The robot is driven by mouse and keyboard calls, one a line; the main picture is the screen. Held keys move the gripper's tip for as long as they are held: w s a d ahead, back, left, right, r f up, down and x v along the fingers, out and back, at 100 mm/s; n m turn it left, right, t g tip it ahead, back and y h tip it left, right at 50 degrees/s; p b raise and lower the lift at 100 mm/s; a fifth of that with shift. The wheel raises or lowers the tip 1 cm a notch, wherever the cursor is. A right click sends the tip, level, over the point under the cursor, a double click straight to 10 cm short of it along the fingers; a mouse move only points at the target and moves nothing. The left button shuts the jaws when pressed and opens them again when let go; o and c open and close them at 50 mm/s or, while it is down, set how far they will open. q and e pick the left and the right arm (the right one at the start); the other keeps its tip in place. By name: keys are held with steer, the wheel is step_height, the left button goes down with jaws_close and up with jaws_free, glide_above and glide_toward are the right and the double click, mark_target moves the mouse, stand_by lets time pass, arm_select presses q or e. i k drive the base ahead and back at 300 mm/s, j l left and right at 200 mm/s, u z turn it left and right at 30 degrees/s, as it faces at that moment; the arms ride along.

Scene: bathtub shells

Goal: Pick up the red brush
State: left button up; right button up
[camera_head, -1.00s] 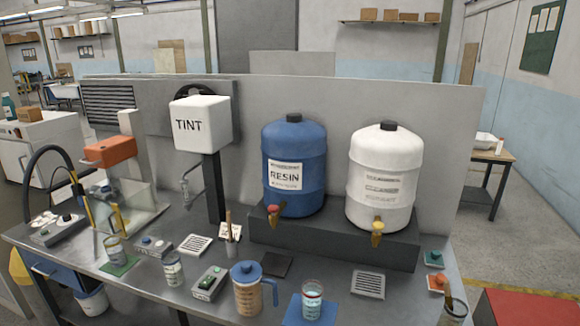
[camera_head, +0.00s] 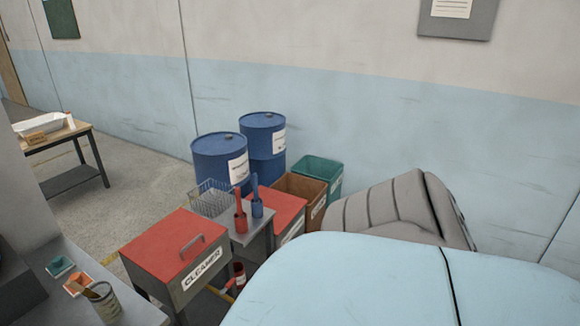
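A red brush (camera_head: 238,200) stands upright in a red cup (camera_head: 240,223) on a small grey stand. Its red handle points up and its lower end is hidden in the cup. A blue brush (camera_head: 255,186) stands close on its right in a blue cup (camera_head: 257,209). Neither of my grippers shows in the head view.
A red-lidded cleaner box (camera_head: 160,250) stands left of the cups, with a wire basket (camera_head: 208,200) behind it. Blue drums (camera_head: 219,165) and a brown bin (camera_head: 300,188) stand behind. A large pale blue rounded surface (camera_head: 370,285) fills the lower right foreground.

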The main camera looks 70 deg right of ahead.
mark_target(240, 216)
steer(key=l+z, duration=0.1)
steer(key=z, duration=1.85)
steer(key=k+l+u, duration=0.1)
steer(key=u, duration=1.9)
steer(key=z, duration=1.9)
steer(key=i+l+u, duration=0.1)
steer(key=u, duration=0.3)
steer(key=i+l+u, duration=0.15)
steer(key=u, duration=0.2)
steer(key=i+l+u, duration=0.1)
steer(key=u, duration=0.3)
steer(key=l, duration=0.1)
